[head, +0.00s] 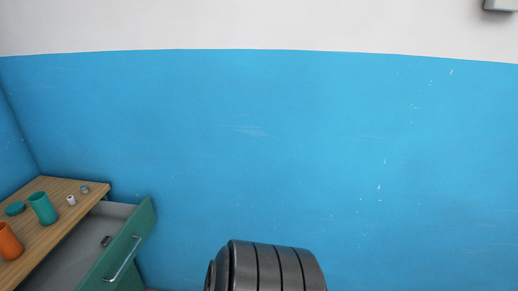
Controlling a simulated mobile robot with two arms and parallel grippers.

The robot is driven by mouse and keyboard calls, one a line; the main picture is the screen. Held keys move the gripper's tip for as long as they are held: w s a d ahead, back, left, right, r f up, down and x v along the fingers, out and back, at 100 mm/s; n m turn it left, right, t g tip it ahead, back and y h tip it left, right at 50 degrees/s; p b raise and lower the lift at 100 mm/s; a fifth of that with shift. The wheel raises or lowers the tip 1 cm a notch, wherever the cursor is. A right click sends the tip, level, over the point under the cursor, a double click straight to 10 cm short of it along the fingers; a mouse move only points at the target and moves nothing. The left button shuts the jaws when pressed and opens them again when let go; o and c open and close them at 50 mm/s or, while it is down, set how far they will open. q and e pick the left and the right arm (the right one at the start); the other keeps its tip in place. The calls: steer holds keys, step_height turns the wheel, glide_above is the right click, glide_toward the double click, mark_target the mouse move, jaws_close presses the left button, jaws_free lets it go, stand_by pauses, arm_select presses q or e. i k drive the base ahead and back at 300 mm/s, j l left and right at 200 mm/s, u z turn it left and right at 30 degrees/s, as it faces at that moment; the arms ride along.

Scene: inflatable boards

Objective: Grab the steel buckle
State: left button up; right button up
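A small dark grey metallic-looking piece (105,241) lies in the open drawer (118,211) at the lower left of the head view. It may be the steel buckle, but it is too small to tell its shape. The drawer has a green front with a silver bar handle (122,259) and a grey inside. Neither of my grippers shows in the head view.
The cabinet's wooden top (58,229) holds an orange cylinder (9,241), a teal cylinder (43,208), a teal disc (15,208), a small white piece (71,200) and a small grey-blue piece (84,189). A blue and white wall (290,140) stands behind.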

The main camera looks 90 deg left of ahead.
mark_target(108, 238)
steer(key=u, duration=2.8)
